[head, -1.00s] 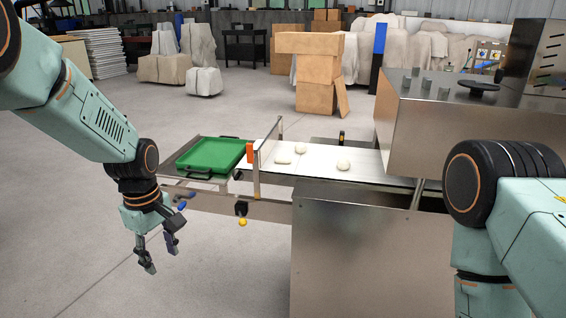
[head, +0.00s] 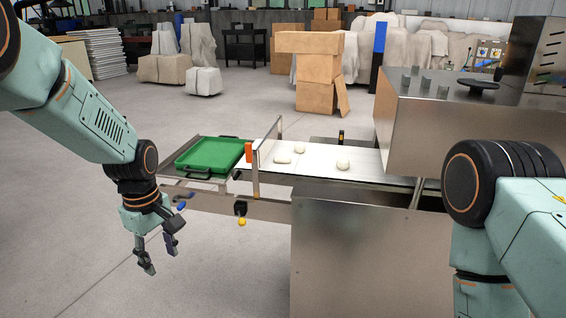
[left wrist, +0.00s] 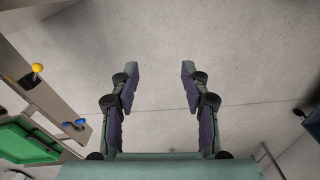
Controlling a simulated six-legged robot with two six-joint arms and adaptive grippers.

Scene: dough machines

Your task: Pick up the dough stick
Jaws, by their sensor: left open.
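Several pale dough pieces lie on the white conveyor belt (head: 315,166) in the head view. One dough piece (head: 343,165) lies apart to the right, and two others (head: 282,159) (head: 299,149) lie close together near the metal frame. I cannot tell which of them is the dough stick. My left gripper (head: 160,262) hangs open and empty, pointing down over the floor, left of the conveyor and well apart from the dough. It also shows in the left wrist view (left wrist: 160,70), fingers spread with only floor between them. My right gripper is out of view.
A green tray (head: 209,155) sits on the conveyor's left end; its edge shows in the left wrist view (left wrist: 25,143). A metal guard frame (head: 256,178) stands between tray and dough. A large steel machine (head: 440,125) stands right. Floor around my left gripper is clear.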

